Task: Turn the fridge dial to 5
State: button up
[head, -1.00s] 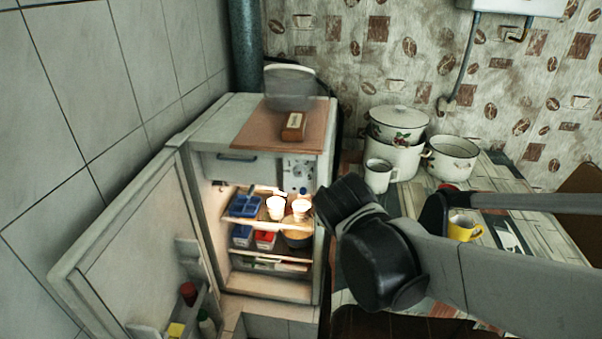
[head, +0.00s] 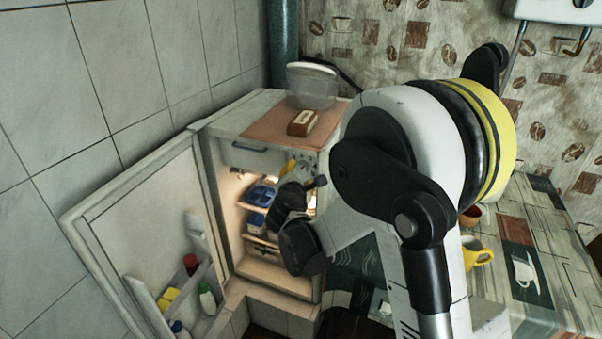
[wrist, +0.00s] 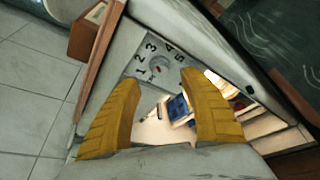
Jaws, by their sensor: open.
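The fridge (head: 228,124) stands open in the head view. In the wrist view its dial (wrist: 159,67) is a round pale knob on a grey panel, with the numbers 1 to 5 around it and a small red mark. I cannot tell exactly which number it points to. My gripper (wrist: 168,82) is open, its two yellow fingers apart on either side of the dial in the picture, with nothing between them. Contact with the dial is not visible. In the head view my gripper (head: 299,168) is at the upper right of the fridge front and hides the dial.
The fridge door (head: 135,225) is swung open to the left, with bottles on its shelves. A brown-and-white box (head: 304,122) and a clear-sided container (head: 312,87) stand on the fridge. A yellow mug (head: 474,254) is on the table (head: 545,235) at right. My arm hides the pots.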

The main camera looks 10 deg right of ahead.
aim_at(302, 168)
jog(key=b+x, duration=0.1)
jog(key=x, duration=0.4)
jog(key=shift+w+d, duration=0.15)
jog(key=shift+w, duration=0.05)
jog(key=shift+s, duration=0.1)
grip_shut()
